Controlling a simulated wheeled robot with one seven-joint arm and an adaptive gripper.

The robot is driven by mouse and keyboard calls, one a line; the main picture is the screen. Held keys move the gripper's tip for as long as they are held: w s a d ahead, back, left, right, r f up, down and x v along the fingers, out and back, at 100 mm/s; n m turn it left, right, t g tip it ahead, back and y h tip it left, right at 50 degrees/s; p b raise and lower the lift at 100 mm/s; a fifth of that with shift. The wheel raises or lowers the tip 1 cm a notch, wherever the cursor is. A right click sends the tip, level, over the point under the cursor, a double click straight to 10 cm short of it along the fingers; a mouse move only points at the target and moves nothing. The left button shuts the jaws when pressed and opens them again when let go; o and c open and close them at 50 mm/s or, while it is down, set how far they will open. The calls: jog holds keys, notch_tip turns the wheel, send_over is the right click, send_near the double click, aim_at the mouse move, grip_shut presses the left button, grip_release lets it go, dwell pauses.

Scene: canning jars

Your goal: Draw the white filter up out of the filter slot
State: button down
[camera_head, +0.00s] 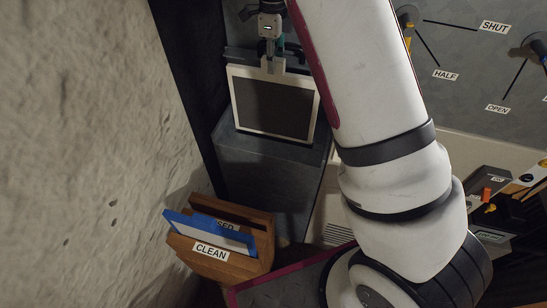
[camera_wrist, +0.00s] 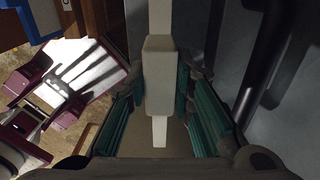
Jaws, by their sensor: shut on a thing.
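The white filter (camera_head: 231,98) has a white frame around a dark panel. All of its frame shows in the head view, down to the bottom edge, in front of a grey cabinet. My gripper (camera_head: 270,50) is above it, shut on the tab at its top edge. In the wrist view the filter's pale handle (camera_wrist: 160,75) lies between the teal fingers of my gripper (camera_wrist: 160,118). The filter slot itself I cannot make out clearly.
A wooden holder (camera_head: 258,262) labelled CLEAN and USED stands below left, with a blue-framed filter (camera_head: 180,220) in it. The grey cabinet (camera_head: 262,180) stands behind. A rough wall (camera_head: 80,150) is on the left. A wall panel at upper right reads SHUT, HALF and OPEN (camera_head: 497,108).

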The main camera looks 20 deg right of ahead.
jog(key=shift+r+p, duration=0.35)
jog(key=shift+r, duration=2)
